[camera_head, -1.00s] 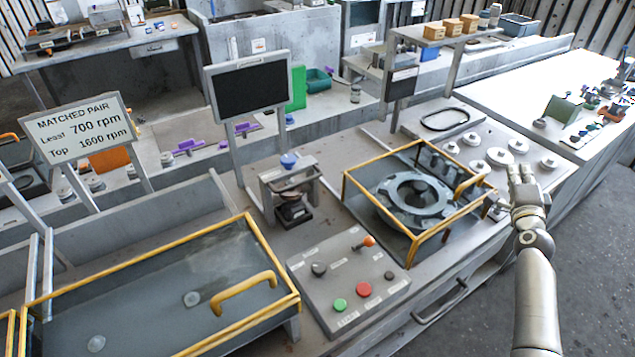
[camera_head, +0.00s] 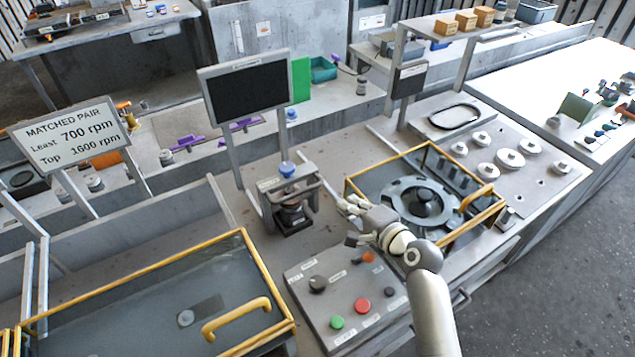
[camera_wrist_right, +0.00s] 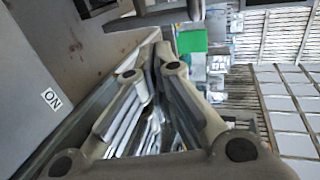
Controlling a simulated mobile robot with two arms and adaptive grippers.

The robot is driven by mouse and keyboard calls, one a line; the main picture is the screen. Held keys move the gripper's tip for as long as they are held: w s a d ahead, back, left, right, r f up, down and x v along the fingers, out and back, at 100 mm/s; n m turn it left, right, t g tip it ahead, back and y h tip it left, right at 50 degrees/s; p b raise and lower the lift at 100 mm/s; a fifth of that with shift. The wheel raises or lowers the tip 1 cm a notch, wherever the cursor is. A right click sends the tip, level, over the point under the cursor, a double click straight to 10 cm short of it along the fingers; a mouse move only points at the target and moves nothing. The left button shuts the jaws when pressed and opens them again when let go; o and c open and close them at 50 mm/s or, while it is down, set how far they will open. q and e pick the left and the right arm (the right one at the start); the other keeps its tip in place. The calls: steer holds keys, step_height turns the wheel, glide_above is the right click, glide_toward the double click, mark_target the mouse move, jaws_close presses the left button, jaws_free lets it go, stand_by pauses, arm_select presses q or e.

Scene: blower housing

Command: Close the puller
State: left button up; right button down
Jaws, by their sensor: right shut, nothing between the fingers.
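A small grey frame with a blue knob on top and a dark base (camera_head: 290,190), which looks like the puller, stands on the bench left of centre in the head view. I cannot tell its exact state. My right gripper (camera_head: 349,221) is just right of this frame, apart from it, above the bench and behind the control panel. Its fingers are shut and empty; they also come together in the wrist view (camera_wrist_right: 158,55). My left gripper is not in view.
A yellow-edged clear guard (camera_head: 367,205) over a round housing (camera_head: 422,203) stands right of my gripper. The control panel (camera_head: 318,310) with buttons and knobs lies in front. A larger yellow-edged cover (camera_head: 248,252) is at left. A dark monitor (camera_head: 248,92) stands behind.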

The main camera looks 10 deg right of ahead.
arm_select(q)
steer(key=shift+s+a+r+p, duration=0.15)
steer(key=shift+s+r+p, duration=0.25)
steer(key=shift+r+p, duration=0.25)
arm_select(e)
steer(key=x, duration=0.9)
steer(key=shift+w+a, duration=0.2)
arm_select(q)
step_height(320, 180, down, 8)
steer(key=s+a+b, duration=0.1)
steer(key=b, duration=0.6)
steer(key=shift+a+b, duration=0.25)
steer(key=shift+b, duration=0.15)
arm_select(e)
steer(key=w+a, duration=0.5)
steer(key=w, duration=0.7)
steer(key=shift+r, duration=0.25)
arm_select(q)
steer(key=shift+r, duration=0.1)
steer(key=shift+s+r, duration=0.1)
arm_select(e)
steer(key=shift+r, duration=0.1)
